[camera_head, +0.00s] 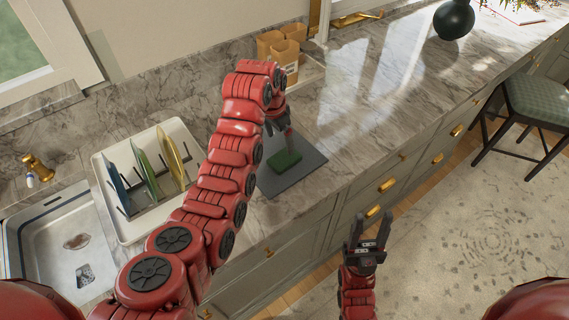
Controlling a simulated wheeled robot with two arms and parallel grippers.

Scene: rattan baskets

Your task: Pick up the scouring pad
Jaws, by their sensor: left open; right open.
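The scouring pad is the green block (285,161), lying on a dark grey mat (300,173) on the marble counter. My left gripper (279,128) is just above and behind the pad, pointing down at it. It is partly hidden by my red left arm, and I cannot tell whether its fingers touch the pad. My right gripper (369,230) is open and empty, low in front of the cabinets, away from the counter top.
A white dish rack (128,231) with several plates stands left of my arm, beside a sink (62,250). Brown containers (282,50) stand behind the mat. A dark vase (453,20) is far right. The counter right of the mat is clear.

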